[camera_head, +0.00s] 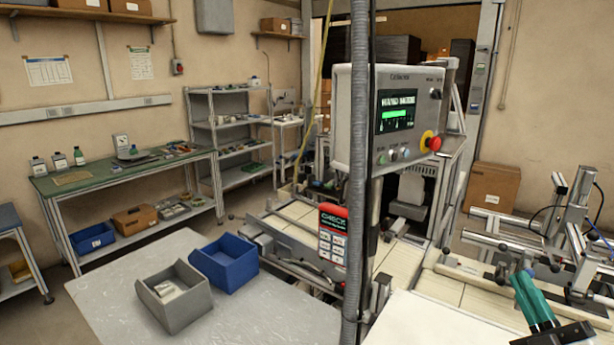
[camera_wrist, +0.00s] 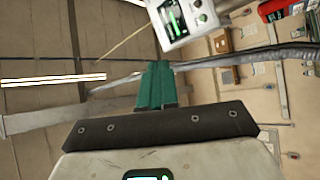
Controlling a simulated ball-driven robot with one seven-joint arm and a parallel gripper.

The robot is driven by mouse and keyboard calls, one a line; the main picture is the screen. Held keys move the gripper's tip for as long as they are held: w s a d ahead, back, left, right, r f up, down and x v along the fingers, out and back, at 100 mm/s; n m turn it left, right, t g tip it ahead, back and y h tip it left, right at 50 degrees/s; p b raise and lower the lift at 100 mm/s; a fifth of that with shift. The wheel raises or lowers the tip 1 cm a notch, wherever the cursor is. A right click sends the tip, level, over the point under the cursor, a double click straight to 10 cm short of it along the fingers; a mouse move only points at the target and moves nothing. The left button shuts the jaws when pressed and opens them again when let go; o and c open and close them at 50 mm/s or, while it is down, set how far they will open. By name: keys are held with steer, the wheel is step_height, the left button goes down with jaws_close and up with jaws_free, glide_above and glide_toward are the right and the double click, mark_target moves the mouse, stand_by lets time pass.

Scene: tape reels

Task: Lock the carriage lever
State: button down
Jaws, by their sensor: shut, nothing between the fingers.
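My gripper (camera_head: 523,276) is at the bottom right of the head view, its green fingers pointing up and away, close together and empty. In the wrist view the green fingers (camera_wrist: 157,68) also stand together with nothing between them. The metal carriage assembly (camera_head: 574,215), with an upright post, rails and dark cables, stands just beyond my gripper at the right. Small dark fittings show on it, but I cannot tell which one is the carriage lever. The wrist view does not show the carriage; it faces the wall and the control box (camera_wrist: 182,18).
The control box (camera_head: 352,120) with a red stop button hangs left of the carriage. A grey bin (camera_head: 180,312) and a blue bin (camera_head: 226,270) stand on the grey table (camera_head: 110,312). A green-topped bench (camera_head: 90,178) is at the far left. A cardboard box (camera_head: 492,188) sits behind.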

steer(key=s+d+f+m+g+h, duration=0.25)
steer(key=f+m+g, duration=0.2)
steer(key=f, duration=0.25)
steer(key=s+d+f+m+g+h, duration=0.2)
steer(key=s+f+m+g+h, duration=0.2)
steer(key=f+m, duration=0.25)
steer(key=s+d+f+m+g+h, duration=0.3)
steer(key=f+m+g+h, duration=0.15)
steer(key=f, duration=0.35)
steer(key=s+a+f+g+y+b, duration=0.1)
steer(key=s+a+f+g+y, duration=0.3)
steer(key=s+f, duration=0.4)
steer(key=s+a+f+n+g+y+b, duration=0.1)
steer(key=s+a+f+g+y+b, duration=0.1)
steer(key=s+a+f+g, duration=0.3)
steer(key=s+a+f+y, duration=0.1)
steer(key=s+a+f, duration=0.2)
steer(key=s, duration=0.4)
steer(key=shift+s+a+f+g+y, duration=0.35)
steer(key=shift+f+g+y, duration=0.05)
steer(key=shift+f, duration=0.15)
